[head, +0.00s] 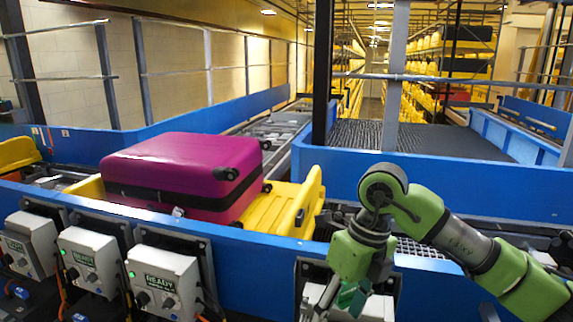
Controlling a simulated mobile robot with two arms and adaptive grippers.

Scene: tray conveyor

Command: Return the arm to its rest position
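My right arm comes in from the right, bent at the elbow, with its lower part pointing down. My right gripper (340,303) is low at the bottom edge, in front of the blue conveyor side wall. It is partly cut off by the picture edge, and I cannot tell if its fingers are open or shut. My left gripper is not in the picture. A magenta suitcase (185,165) lies in a yellow tray (282,205) on the conveyor, left of my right arm and apart from it.
Control boxes (165,280) with green lights and READY labels stand along the front of the blue wall (245,262). A dark belt (415,138) leads back at the right. Metal railings (445,79) run behind. Shelves of yellow trays (440,62) stand farther back.

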